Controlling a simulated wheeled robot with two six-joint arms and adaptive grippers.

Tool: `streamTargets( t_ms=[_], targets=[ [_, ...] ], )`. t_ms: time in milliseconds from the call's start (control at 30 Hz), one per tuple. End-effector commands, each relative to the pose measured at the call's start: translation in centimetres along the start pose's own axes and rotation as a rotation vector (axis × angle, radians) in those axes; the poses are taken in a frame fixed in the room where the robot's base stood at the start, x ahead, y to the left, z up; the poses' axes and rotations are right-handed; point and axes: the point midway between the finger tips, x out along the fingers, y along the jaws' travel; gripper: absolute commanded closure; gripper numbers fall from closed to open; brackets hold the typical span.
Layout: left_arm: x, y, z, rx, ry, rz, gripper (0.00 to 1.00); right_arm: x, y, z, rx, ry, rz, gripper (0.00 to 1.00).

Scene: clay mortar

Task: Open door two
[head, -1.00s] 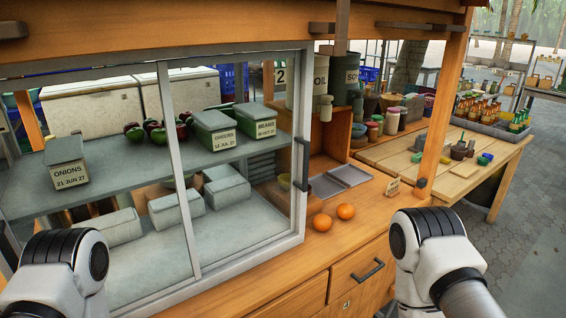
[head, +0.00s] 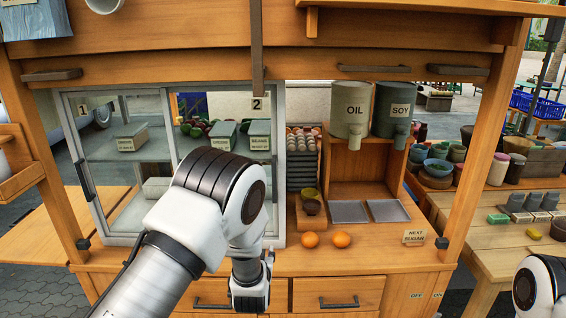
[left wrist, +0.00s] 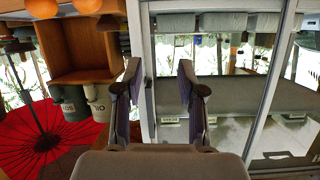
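Door two (head: 281,120) is the right sliding glass panel of the cabinet, marked by the "2" label (head: 257,104). It covers the right half of the cabinet front, and my left arm hides its lower middle. Door one (head: 67,130) is on the left, with a dark upright handle (head: 85,180). The left wrist view is upside down and shows my left gripper (left wrist: 158,95) open, its fingers apart in front of a pale upright frame (left wrist: 141,50) beside the glass. A dark upright strip between the fingers may be the door handle; I cannot tell whether they touch it. My right gripper is outside the views.
Drawers (head: 338,293) are below. A wooden post (head: 483,150) bounds the right side.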

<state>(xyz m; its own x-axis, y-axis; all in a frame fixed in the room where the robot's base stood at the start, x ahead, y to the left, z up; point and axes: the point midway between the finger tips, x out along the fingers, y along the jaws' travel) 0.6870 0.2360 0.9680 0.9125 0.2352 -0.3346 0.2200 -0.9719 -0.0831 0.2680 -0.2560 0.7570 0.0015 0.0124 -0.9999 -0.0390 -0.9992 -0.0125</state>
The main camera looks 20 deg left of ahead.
Motion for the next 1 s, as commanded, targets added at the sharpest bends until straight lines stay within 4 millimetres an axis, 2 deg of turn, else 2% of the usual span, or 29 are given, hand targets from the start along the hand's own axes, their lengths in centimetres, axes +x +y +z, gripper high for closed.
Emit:
streamTargets(
  t_ms=[33, 100, 200, 367, 600, 700, 967, 1000],
  targets=[
    [0.2, 0.9, -6.2, -0.024, 0.11, -0.01, 0.6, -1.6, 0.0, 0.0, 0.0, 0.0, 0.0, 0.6],
    [0.3, 1.8, -11.8, -0.055, 0.229, -0.027, 0.6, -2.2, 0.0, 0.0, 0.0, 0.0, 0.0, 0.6],
    [0.2, 2.4, -16.1, -0.081, 0.323, -0.041, 0.6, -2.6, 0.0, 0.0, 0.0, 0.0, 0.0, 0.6],
    [1.5, 2.5, -17.7, -0.092, 0.347, -0.045, 0.6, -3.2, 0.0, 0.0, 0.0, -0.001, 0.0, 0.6],
    [5.9, 2.2, -19.1, -0.09, 0.344, -0.044, 0.6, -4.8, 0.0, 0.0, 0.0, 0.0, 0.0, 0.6],
    [7.0, 2.1, -19.4, -0.09, 0.343, -0.044, 0.6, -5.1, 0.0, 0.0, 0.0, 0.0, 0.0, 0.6],
    [7.5, 2.1, -19.4, -0.087, 0.343, -0.044, 0.6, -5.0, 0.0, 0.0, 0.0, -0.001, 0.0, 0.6],
    [7.5, 2.1, -19.4, -0.087, 0.343, -0.044, 0.64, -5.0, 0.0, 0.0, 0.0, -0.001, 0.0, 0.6]
  ],
)
